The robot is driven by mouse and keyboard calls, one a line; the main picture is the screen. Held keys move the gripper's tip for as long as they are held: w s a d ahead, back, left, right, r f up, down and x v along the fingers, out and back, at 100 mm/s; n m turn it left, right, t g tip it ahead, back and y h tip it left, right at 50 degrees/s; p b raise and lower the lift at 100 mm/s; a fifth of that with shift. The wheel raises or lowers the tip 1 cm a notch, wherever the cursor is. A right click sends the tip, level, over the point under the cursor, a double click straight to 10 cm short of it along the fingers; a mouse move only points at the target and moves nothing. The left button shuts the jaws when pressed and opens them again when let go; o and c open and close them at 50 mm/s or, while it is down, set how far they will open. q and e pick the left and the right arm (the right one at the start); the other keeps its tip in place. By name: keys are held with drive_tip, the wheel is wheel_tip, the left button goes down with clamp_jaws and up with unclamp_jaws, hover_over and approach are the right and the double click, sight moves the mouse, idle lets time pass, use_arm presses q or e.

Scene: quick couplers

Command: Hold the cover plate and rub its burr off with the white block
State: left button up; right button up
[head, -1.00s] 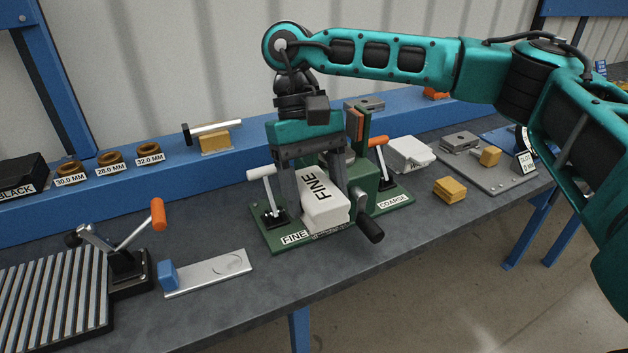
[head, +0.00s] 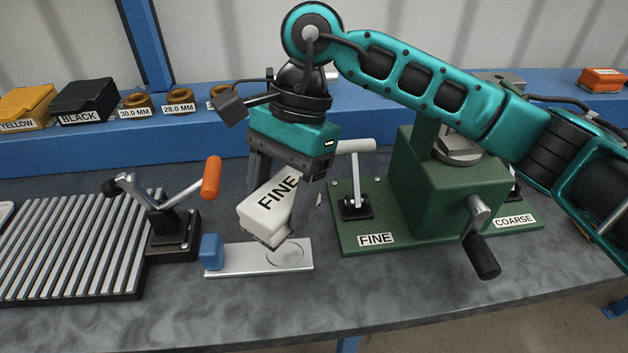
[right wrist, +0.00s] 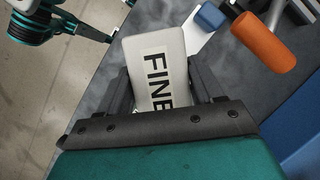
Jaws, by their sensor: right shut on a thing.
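The white block (head: 268,212) labelled FINE is in my right gripper (head: 282,195), which is shut on it. The block is tilted in the head view, its lower end just over the plate; I cannot tell whether it touches. The right wrist view shows the block (right wrist: 158,60) between the fingers. The silver cover plate (head: 238,260) lies flat on the bench, with a blue grip (head: 211,251) at its left end and a round outline partly under the block. No burr can be made out. A teal and black part of my left arm shows at the upper left in the right wrist view.
A ribbed rack (head: 75,245) and an orange-handled clamp (head: 170,225) stand left of the plate. A green stand (head: 450,190) with a crank and FINE and COARSE labels is at right. The bench front (head: 230,310) is clear.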

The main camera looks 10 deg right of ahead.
drive_tip(key=shift+w+a, duration=0.15)
drive_tip(key=shift+w, duration=0.25)
use_arm(q)
drive_tip(key=shift+w+a+f, duration=0.15)
drive_tip(key=shift+w, duration=0.05)
use_arm(e)
drive_tip(key=shift+s, duration=0.1)
use_arm(q)
drive_tip(key=shift+s, duration=0.15)
drive_tip(key=shift+f, duration=0.15)
use_arm(e)
drive_tip(key=shift+f, duration=0.1)
drive_tip(key=shift+f+b, duration=0.45)
drive_tip(key=shift+f, duration=0.4)
wheel_tip(320, 180, down, 5)
drive_tip(key=shift+r+b, duration=0.1)
drive_tip(key=shift+b, duration=1)
drive_tip(key=shift+f, duration=0.65)
use_arm(q)
drive_tip(key=shift+w+d+f, duration=0.6)
drive_tip(key=shift+d, duration=0.1)
